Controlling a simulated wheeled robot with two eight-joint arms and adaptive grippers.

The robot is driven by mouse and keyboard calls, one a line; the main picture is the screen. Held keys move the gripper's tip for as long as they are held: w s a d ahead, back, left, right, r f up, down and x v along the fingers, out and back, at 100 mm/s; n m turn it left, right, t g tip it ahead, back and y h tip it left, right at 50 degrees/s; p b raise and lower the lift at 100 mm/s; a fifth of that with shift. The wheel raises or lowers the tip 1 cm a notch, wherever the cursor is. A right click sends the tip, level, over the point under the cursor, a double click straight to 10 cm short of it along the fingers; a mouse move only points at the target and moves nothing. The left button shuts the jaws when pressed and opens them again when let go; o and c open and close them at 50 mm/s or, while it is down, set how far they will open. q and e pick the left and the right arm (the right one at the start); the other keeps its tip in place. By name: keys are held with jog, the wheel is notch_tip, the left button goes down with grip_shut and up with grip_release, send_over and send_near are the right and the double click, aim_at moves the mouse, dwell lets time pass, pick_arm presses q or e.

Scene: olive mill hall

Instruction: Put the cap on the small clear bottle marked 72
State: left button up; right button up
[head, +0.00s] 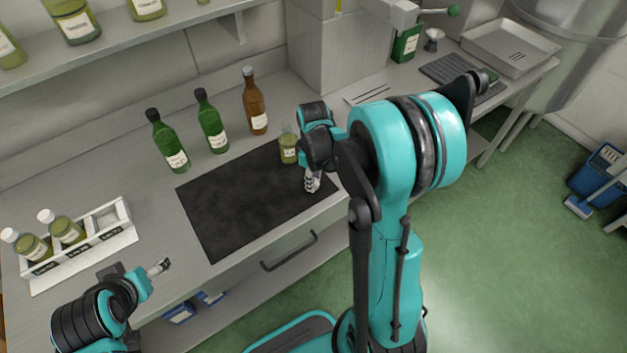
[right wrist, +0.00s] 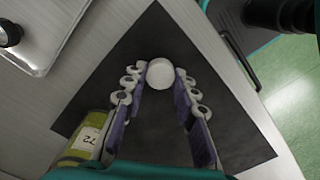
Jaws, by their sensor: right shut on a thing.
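The small clear bottle (head: 288,148) with olive-green contents stands upright on the far part of the dark mat; no cap shows on its neck. In the right wrist view the bottle (right wrist: 84,143) is at lower left, its label turned and seeming to read 72. My right gripper (head: 312,182) is in front of the bottle, to its right and apart from it. It is shut on a round white cap (right wrist: 160,74), held between the fingertips over the mat; the cap is not clear in the head view. My left gripper (head: 160,267) is near the counter's front edge, away from the bottle.
The dark mat (head: 225,215) is otherwise clear. Two green bottles (head: 212,125) and a brown bottle (head: 255,105) stand behind it. A white rack (head: 92,240) at left holds two white-capped bottles and has an empty place at its right end.

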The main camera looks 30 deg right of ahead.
aim_at(316, 184)
jog(key=r+p, duration=0.1)
jog(key=r, duration=0.1)
jog(key=s+r, duration=0.1)
jog(key=r, duration=0.1)
jog(key=shift+s+d+r+p, duration=0.1)
jog(key=shift+s+r+p, duration=0.1)
jog(key=shift+p, duration=0.15)
pick_arm(q)
notch_tip(316, 184, up, 5)
jog(key=p, duration=0.2)
jog(key=shift+f+p, duration=0.15)
jog(key=shift+p, duration=0.25)
pick_arm(e)
jog(key=s+r, duration=0.6)
jog(key=s, duration=0.4)
jog(key=shift+s+d, duration=0.15)
jog(key=shift+d, duration=0.3)
jog(key=shift+f, duration=0.1)
